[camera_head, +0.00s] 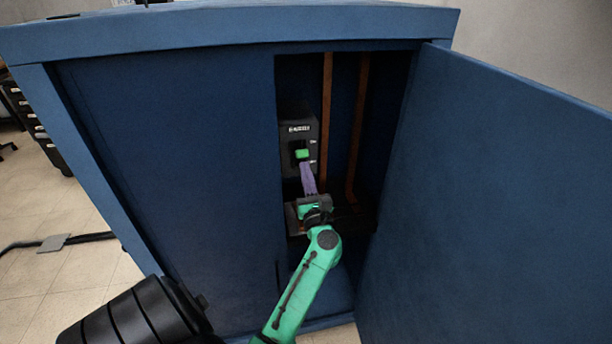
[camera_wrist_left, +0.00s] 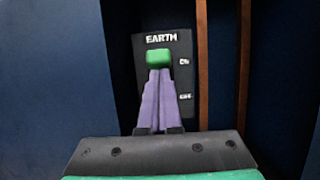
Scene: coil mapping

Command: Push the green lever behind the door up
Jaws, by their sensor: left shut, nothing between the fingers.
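The green lever (camera_head: 302,154) sits on a dark switch box (camera_head: 299,130) inside the blue cabinet, behind the open door (camera_head: 490,190). In the left wrist view the green lever (camera_wrist_left: 159,58) is on the panel marked EARTH (camera_wrist_left: 180,45), with two small labels to its right. My left gripper (camera_head: 307,168) reaches into the cabinet, just below the lever. Its purple fingers (camera_wrist_left: 158,80) are shut and empty, with the tips at the lever's lower edge. I cannot tell for sure whether they touch it. My right gripper is not in view.
The door stands open on the right, and a fixed blue panel (camera_head: 170,180) closes the left part. Brown vertical bars (camera_head: 326,120) run behind and right of the switch box. A dark ledge (camera_head: 360,222) lies below the gripper.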

